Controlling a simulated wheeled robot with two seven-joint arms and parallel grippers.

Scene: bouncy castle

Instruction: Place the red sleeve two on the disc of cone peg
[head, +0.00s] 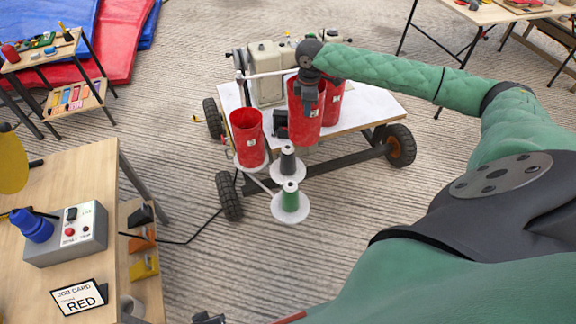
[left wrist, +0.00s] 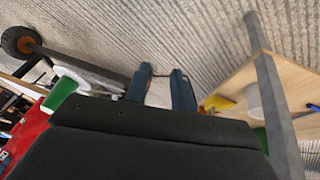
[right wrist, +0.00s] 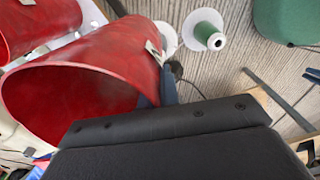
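Three red sleeves show in the head view; their label text is too small to read. One red sleeve (head: 306,118) is below my right gripper (head: 308,74), which is at its rim. That sleeve looms large in the right wrist view (right wrist: 75,95), with blue fingers (right wrist: 158,88) at its wall. A second sleeve (head: 333,104) stands behind it, and a third (head: 247,140) stands at the cart's left on a white disc. A grey cone peg (head: 288,161) and a green cone peg (head: 290,197) stand bare on white discs. My left gripper (left wrist: 161,85) is open and empty.
The white-topped cart (head: 375,107) carries beige canisters (head: 266,72). At left, a wooden table (head: 70,180) holds a control box (head: 66,234) and a job card reading RED (head: 80,297). A black cable crosses the floor between table and cart. Open floor lies in front of the discs.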

